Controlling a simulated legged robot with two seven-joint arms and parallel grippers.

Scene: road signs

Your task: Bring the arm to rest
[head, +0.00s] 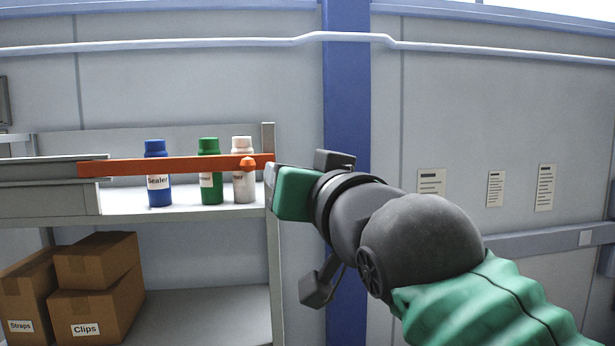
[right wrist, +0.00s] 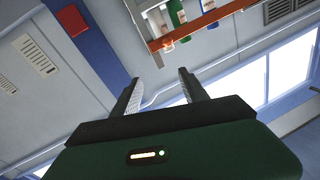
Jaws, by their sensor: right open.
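My right arm comes in from the right in the head view, its green and dark gripper (head: 292,192) raised in front of the right end of the shelf. The gripper body hides most of its fingers there. In the right wrist view the right gripper (right wrist: 160,76) shows two dark fingers spread apart with nothing between them. Beyond the fingers are the orange bar (right wrist: 196,28) and the bottles, apart from the gripper as far as I can tell. My left gripper is not in view.
A grey shelf (head: 125,217) holds a blue bottle (head: 158,192), a green bottle (head: 209,188) and a white bottle (head: 243,187). The orange bar (head: 180,166) crosses before them. Cardboard boxes (head: 98,258) sit below. A blue post (head: 346,80) stands behind the arm. Notices hang on the right wall.

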